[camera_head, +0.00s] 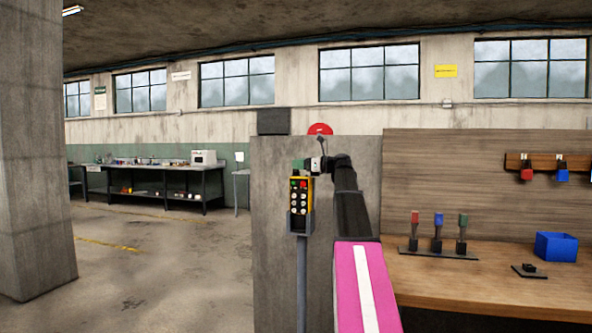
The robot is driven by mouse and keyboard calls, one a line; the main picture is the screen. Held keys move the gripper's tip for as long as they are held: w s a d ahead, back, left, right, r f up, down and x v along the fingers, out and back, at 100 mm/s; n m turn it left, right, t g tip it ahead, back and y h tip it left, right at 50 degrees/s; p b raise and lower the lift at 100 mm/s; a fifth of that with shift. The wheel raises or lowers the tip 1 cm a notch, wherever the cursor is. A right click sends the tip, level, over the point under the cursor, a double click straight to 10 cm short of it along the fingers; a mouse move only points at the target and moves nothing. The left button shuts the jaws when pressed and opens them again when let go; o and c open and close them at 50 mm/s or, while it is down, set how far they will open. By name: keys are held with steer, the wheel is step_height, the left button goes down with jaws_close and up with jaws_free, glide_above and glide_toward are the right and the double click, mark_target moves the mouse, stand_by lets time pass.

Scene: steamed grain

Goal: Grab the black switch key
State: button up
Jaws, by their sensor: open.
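A small black piece (530,267) lies on a flat dark plate on the wooden bench at the right. It may be the black switch key, but it is too small to tell. My arm reaches up from the bottom centre and bends left at its black wrist. My gripper (304,166) is at the wrist's end, open, just above a yellow control box with several buttons (300,195). It is small and its fingers are hard to make out. It is far to the left of the black piece, and I see nothing held in it.
A rack (438,253) of red, blue and green handled pieces and a blue bin (556,247) stand on the bench (480,290). Red and blue pieces hang from a wooden rail (540,159). A concrete panel (270,240) stands behind the control box. Floor at left is open.

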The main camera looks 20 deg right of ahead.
steer(key=x, duration=0.3)
steer(key=shift+a, duration=0.15)
steer(key=c, duration=1)
steer(key=shift+r, duration=0.15)
